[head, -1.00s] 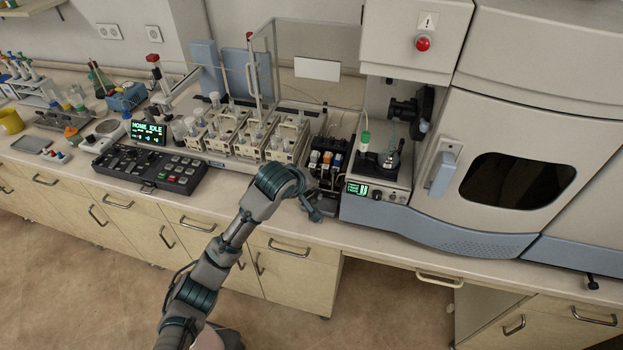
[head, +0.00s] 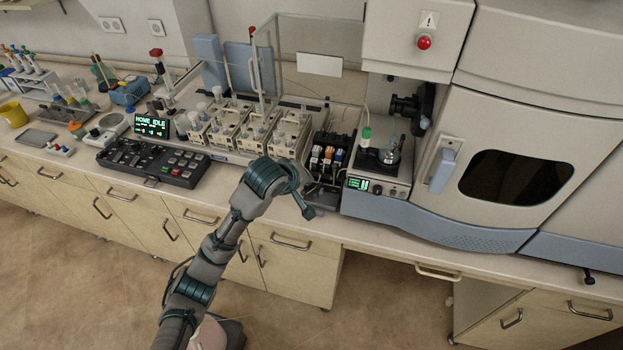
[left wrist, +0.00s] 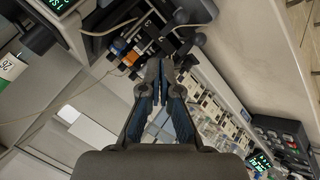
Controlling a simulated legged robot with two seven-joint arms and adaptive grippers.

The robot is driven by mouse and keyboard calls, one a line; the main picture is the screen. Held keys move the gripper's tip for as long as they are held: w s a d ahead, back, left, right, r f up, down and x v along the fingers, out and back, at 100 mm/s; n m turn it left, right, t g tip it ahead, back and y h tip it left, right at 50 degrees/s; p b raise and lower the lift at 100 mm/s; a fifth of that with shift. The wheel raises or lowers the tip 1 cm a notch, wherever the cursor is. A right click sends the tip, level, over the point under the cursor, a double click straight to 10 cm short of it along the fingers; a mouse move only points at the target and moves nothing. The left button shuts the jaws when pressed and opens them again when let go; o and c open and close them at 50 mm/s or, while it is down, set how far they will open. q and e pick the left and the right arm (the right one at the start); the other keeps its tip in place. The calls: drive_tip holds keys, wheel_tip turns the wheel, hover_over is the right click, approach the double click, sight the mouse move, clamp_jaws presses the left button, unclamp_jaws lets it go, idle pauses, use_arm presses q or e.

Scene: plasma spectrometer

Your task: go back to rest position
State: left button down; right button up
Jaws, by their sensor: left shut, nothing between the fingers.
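My left arm rises from the bottom of the head view, with its bent wrist in front of the bench edge. My left gripper (head: 308,211) is at its end, small in this view, over the front of the bench below the dark pump unit (head: 328,158). In the left wrist view the gripper (left wrist: 160,72) has its two fingers together, with nothing between them. My right gripper shows in neither view.
The spectrometer (head: 480,225) stands at right, with a sample stage (head: 378,165) beside it. Vial racks (head: 250,135) and a control panel (head: 150,160) stand on the bench left of the pump. The floor (head: 60,270) in front is clear.

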use_arm(q)
drive_tip(key=v, duration=0.7)
drive_tip(key=s+a+f+m+g, duration=0.1)
drive_tip(key=s+a+f, duration=0.25)
drive_tip(key=f, duration=0.55)
drive_tip(key=s+a+f+m+y, duration=0.15)
drive_tip(key=s+f, duration=0.25)
drive_tip(key=f, duration=0.5)
drive_tip(key=s+a+f+g+h, duration=0.1)
drive_tip(key=s+a+f, duration=0.25)
drive_tip(key=f, duration=0.55)
drive_tip(key=s+a+f+m+g+y, duration=0.1)
drive_tip(key=s+a+f, duration=0.3)
drive_tip(key=s, duration=0.3)
drive_tip(key=s+a+f+m+g+y, duration=0.1)
drive_tip(key=s+a+f+y, duration=0.2)
drive_tip(key=s, duration=0.5)
drive_tip(key=s+a+f+m, duration=0.2)
drive_tip(key=s+a+f, duration=0.25)
drive_tip(key=s, duration=0.25)
wheel_tip(320, 180, down, 12)
drive_tip(key=w+d+g, duration=0.1)
drive_tip(key=s+f, duration=0.5)
drive_tip(key=f, duration=0.6)
drive_tip(key=s+a+f+g, duration=0.1)
drive_tip(key=s+f, duration=0.3)
drive_tip(key=f, duration=0.8)
drive_tip(key=shift+s, duration=0.35)
drive_tip(key=shift+a, duration=0.1)
